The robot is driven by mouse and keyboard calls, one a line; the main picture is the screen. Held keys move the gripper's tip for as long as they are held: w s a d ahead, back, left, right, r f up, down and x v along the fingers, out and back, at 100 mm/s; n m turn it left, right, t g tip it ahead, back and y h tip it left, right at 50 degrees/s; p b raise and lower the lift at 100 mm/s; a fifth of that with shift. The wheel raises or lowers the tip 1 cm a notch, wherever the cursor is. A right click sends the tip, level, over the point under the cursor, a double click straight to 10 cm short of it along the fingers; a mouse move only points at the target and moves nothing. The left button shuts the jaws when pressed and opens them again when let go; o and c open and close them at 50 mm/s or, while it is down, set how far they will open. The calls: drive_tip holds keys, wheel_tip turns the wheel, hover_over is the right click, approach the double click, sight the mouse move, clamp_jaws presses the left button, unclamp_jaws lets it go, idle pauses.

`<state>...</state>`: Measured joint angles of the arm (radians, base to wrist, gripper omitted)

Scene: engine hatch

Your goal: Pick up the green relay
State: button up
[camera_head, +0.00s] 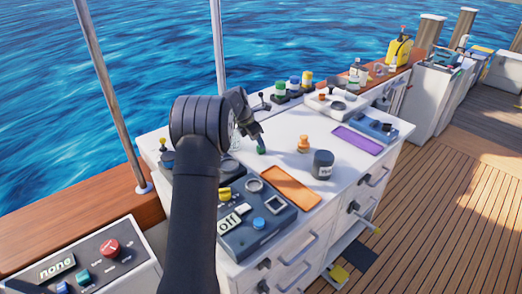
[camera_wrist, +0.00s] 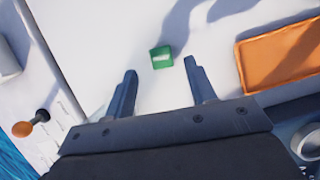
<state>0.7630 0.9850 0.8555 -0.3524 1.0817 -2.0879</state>
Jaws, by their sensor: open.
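The green relay (camera_wrist: 161,58) is a small green block with a pale label, lying on the white top in the wrist view. It also shows in the head view (camera_head: 261,150), partly covered by my gripper (camera_head: 257,136). In the wrist view my gripper (camera_wrist: 160,78) is open, with its two fingers apart. The relay appears just beyond the fingertips, roughly centred between them, and not gripped. I cannot tell the exact height of the fingers above the top.
An orange tray (camera_head: 291,187) lies close by, to the relay's right in the wrist view (camera_wrist: 283,58). A black jar (camera_head: 322,165), an orange knob-like piece (camera_head: 303,144) and a purple tray (camera_head: 357,140) stand to the right. A control panel (camera_head: 255,222) is in front.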

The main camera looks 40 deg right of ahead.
drive_tip(key=x, duration=0.4)
drive_tip(key=shift+s, duration=0.2)
drive_tip(key=shift+c, duration=0.4)
drive_tip(key=c, duration=1)
